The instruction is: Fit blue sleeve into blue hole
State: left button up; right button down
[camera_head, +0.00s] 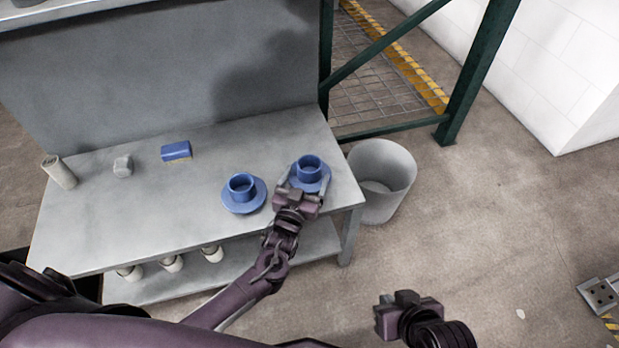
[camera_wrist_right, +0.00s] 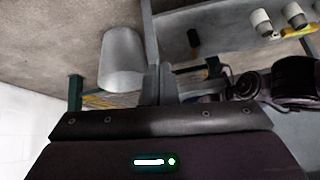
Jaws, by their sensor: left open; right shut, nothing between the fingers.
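Two blue flanged pieces stand upright on the grey workbench (camera_head: 110,215), each a wide round flange with a narrower open-topped cylinder. The left blue piece (camera_head: 241,190) stands free. The right blue piece (camera_head: 309,168) is near the bench's right end. I cannot tell from their looks which is the sleeve and which has the hole. My left gripper (camera_head: 303,181) is open, its fingers on either side of the right blue piece; contact is unclear. My right gripper (camera_head: 385,318) is shut and empty, over the floor in front of the bench, away from both pieces.
A blue block (camera_head: 176,151), a small grey part (camera_head: 123,166) and a pale cylinder (camera_head: 59,172) are further left on the bench. Several white cylinders (camera_head: 172,263) sit on the lower shelf. A grey bin (camera_head: 381,180) stands beside the bench's right end.

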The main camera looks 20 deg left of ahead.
pick_arm(q)
jog(key=shift+w, duration=0.8)
jog(key=c, duration=1.1)
jog(key=shift+c, duration=0.5)
pick_arm(e)
jog(key=w, duration=0.1)
jog(key=w+r+t, duration=0.2)
jog(key=shift+w+a+r+y, duration=0.1)
jog(key=shift+a+r+y, duration=0.15)
jog(key=shift+a+y, duration=0.1)
